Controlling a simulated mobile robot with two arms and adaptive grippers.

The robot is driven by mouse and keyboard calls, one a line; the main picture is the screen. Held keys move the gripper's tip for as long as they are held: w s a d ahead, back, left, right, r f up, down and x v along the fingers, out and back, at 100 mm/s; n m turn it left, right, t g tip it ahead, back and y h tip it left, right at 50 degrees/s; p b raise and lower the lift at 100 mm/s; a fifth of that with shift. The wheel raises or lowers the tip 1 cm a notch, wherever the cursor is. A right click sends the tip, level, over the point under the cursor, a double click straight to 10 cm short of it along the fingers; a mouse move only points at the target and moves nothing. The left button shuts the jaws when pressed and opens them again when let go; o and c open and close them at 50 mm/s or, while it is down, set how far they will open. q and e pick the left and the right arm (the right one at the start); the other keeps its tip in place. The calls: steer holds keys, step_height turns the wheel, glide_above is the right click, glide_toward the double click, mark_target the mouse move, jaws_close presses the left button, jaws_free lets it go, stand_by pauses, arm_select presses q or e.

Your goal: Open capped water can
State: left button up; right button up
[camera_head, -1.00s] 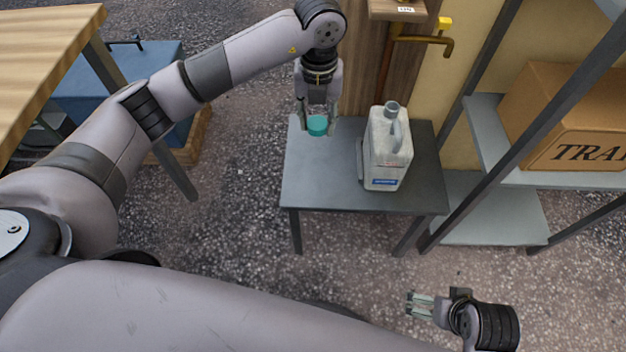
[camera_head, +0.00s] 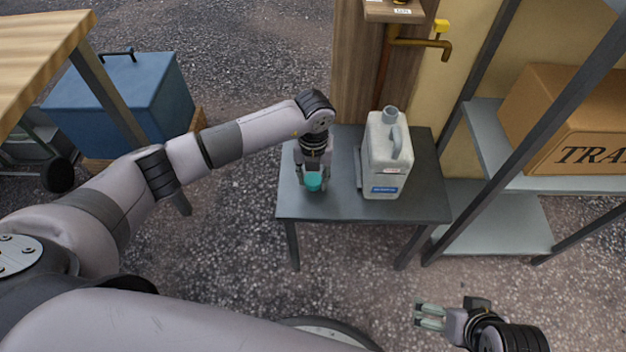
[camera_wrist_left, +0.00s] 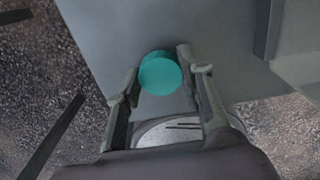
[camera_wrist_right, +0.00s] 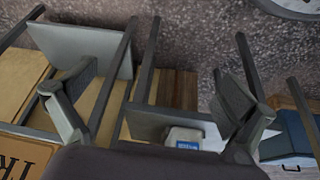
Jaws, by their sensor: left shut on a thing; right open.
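The water can (camera_head: 384,158) is a pale grey-white jug with a handle, upright on a small grey table (camera_head: 330,204). Its neck (camera_head: 390,114) shows no teal cap on it. My left gripper (camera_head: 313,183) is shut on a teal cap (camera_wrist_left: 160,75), over the left part of the table, left of the can. In the head view the cap (camera_head: 313,182) is close to the tabletop; I cannot tell if it touches. My right gripper (camera_head: 430,316) is open and empty, in front of the table at lower right. The can also shows in the right wrist view (camera_wrist_right: 184,136).
A metal shelf (camera_head: 500,234) with a cardboard box (camera_head: 570,115) stands right of the table. A brass pipe with a yellow tap (camera_head: 442,27) is on the wall behind. A blue cooler (camera_head: 125,95) and a wooden table (camera_head: 40,45) are at left.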

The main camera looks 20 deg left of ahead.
arm_select(q)
steer(key=shift+f, duration=0.7)
arm_select(e)
steer(key=shift+w+a+r+t, duration=0.15)
steer(key=shift+w+t, duration=0.1)
steer(key=shift+w, duration=0.2)
steer(key=shift+w+a+r+t, duration=0.1)
steer(key=shift+w+t, duration=0.15)
steer(key=shift+w, duration=0.2)
steer(key=shift+w, duration=0.1)
arm_select(q)
steer(key=shift+f, duration=0.15)
steer(key=o, duration=1.3)
arm_select(e)
steer(key=shift+w+a+r, duration=0.1)
steer(key=shift+w+r, duration=0.05)
steer(key=shift+w, duration=0.15)
